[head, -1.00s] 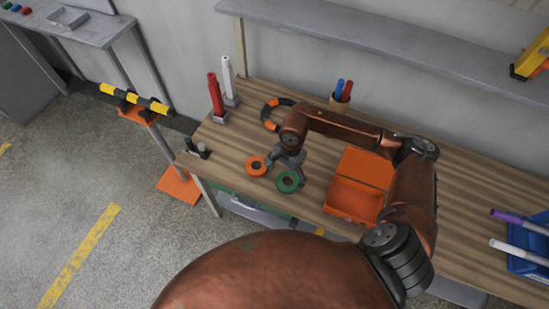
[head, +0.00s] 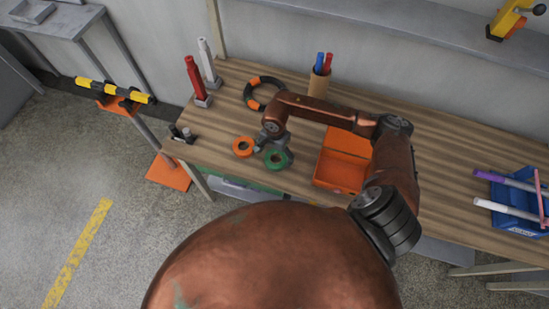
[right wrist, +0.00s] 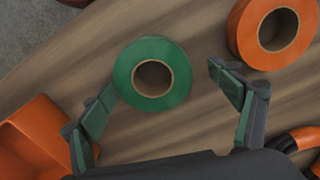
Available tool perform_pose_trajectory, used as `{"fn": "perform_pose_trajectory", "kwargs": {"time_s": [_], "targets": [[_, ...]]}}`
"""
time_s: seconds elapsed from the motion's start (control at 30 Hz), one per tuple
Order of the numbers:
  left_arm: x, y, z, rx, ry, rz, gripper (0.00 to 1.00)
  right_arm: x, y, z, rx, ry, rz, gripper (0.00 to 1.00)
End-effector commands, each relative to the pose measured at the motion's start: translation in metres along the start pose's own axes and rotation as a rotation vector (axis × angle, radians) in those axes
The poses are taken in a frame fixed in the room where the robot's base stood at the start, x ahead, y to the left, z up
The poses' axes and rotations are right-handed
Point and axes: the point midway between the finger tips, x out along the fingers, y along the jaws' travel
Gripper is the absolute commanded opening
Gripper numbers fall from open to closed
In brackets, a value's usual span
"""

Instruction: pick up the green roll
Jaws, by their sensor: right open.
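The green roll (head: 286,164) lies flat on the wooden workbench near its front edge, just right of an orange roll (head: 236,150). In the right wrist view the green roll (right wrist: 152,47) shows whole, with a brown core. My right gripper (head: 267,147) is directly above and slightly behind it in the head view. In the right wrist view my right gripper (right wrist: 161,80) is open and empty, its fingers spread to either side of the green roll. I cannot tell whether a finger touches it. My left gripper is not in view.
An orange box (head: 340,175) stands just right of the green roll. A blue bin (head: 515,217) is at the far right.

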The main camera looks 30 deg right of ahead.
Motion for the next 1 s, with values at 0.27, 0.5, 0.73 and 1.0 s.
{"fn": "perform_pose_trajectory", "kwargs": {"time_s": [0.27,0.5,0.73,1.0], "targets": [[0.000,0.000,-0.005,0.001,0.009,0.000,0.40,0.002,-0.001,-0.001,0.001,-0.002,0.004,0.68],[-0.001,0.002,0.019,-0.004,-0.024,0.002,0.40,0.001,-0.001,-0.001,0.001,-0.002,0.004,0.52],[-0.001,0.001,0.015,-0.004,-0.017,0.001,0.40,0.001,-0.001,-0.001,0.001,-0.001,0.003,0.36],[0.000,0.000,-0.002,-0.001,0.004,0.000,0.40,0.000,-0.001,-0.001,0.001,-0.001,0.003,0.34]]}}
